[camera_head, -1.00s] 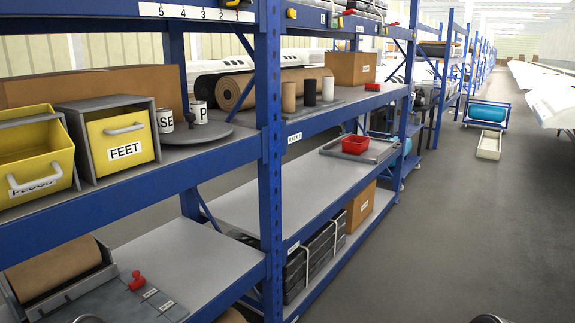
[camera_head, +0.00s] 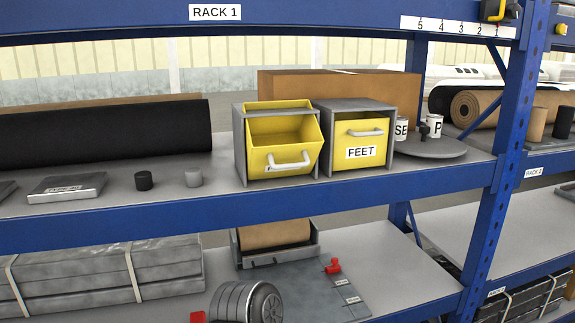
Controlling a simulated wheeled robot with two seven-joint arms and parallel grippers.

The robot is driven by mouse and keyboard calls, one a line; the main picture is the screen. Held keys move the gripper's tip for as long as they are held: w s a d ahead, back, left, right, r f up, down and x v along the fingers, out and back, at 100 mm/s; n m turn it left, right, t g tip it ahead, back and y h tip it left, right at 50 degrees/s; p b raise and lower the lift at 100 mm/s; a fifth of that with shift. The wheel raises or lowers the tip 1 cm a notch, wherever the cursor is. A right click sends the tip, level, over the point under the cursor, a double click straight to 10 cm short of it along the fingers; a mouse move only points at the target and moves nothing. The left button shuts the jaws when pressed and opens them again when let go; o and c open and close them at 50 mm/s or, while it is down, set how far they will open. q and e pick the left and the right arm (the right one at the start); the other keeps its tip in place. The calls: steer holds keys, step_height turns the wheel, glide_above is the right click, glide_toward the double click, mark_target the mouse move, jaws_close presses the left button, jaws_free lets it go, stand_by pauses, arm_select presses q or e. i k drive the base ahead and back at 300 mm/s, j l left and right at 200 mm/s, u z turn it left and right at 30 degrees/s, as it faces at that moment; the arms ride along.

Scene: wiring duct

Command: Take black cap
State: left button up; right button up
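The black cap (camera_head: 143,180) is a small short cylinder standing on the middle shelf, left of centre. A light grey cap (camera_head: 193,177) of similar size stands just to its right. No gripper fingers show in this view.
A flat labelled plate (camera_head: 67,187) and a black roll (camera_head: 110,136) lie left of and behind the cap. An open yellow bin (camera_head: 285,140) and a closed FEET bin (camera_head: 361,140) stand right. The blue front beam (camera_head: 120,228) edges the shelf. Shelf space around the cap is clear.

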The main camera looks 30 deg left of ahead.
mark_target(143, 178)
steer(key=k+u, duration=0.1)
steer(key=u, duration=1)
steer(key=z, duration=0.1)
